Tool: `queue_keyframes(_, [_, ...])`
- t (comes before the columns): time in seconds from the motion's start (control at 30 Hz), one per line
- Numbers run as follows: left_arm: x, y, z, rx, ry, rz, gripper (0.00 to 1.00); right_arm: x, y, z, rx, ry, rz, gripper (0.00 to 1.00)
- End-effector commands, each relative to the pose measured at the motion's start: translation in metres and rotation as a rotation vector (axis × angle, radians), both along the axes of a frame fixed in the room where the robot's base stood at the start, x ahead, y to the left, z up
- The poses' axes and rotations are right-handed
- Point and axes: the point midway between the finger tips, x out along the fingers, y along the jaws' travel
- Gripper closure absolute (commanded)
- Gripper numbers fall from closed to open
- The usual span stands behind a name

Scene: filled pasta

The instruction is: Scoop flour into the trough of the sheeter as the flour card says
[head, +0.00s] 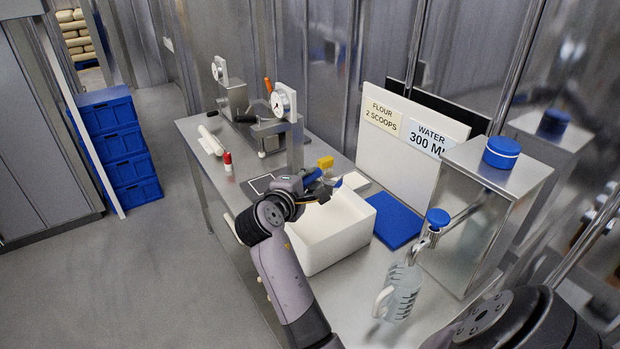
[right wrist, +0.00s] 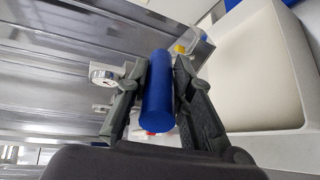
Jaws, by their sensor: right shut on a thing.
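The flour card (head: 382,116) reads "FLOUR 2 SCOOPS" on a white board behind the bench. My right gripper (head: 313,187) is above the far left end of the white bin (head: 335,262). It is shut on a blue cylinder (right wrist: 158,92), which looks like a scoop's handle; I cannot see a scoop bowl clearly. The bin also shows right of the gripper in the right wrist view (right wrist: 262,75); I cannot tell its flour level. The metal sheeter with a dial (head: 284,103) stands beyond the gripper; its trough is not clear. My left gripper is not in view.
A "WATER" card (head: 428,139), a metal tank (head: 480,205) with a blue-capped tap and a clear jug (head: 401,290) are at right. A blue mat (head: 394,220) lies beside the bin. Blue crates (head: 118,140) stand on the floor.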

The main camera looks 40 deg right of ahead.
Motion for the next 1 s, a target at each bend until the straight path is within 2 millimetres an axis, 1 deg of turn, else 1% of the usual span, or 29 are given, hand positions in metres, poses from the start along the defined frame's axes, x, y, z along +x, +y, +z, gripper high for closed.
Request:
queue_keyframes(0.03, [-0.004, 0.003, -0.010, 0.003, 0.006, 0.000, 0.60, 0.000, -0.001, -0.009, -0.002, -0.001, -0.001, 1.00])
queue_keyframes(0.1, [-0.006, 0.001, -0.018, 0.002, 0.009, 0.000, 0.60, 0.000, -0.001, -0.015, -0.003, -0.001, 0.000, 1.00])
queue_keyframes(0.17, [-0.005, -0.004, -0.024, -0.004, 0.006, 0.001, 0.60, 0.000, -0.001, -0.020, -0.003, -0.001, 0.000, 1.00])
queue_keyframes(0.3, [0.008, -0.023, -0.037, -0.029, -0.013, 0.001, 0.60, 0.000, -0.001, -0.032, -0.003, -0.001, 0.001, 1.00])
queue_keyframes(0.4, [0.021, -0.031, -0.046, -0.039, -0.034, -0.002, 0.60, 0.000, -0.001, -0.041, -0.003, -0.001, 0.001, 1.00])
queue_keyframes(0.5, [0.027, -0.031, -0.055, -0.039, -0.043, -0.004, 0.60, 0.000, -0.001, -0.050, -0.003, 0.000, 0.001, 1.00])
queue_keyframes(0.53, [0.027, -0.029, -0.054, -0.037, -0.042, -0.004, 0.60, 0.000, -0.001, -0.051, -0.003, 0.002, 0.001, 1.00])
queue_keyframes(0.73, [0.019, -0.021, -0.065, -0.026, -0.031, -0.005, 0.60, 0.000, -0.001, -0.071, -0.002, 0.002, 0.000, 1.00])
queue_keyframes(1.0, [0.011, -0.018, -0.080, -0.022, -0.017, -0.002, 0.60, 0.000, -0.001, -0.098, -0.003, 0.001, 0.001, 1.00])
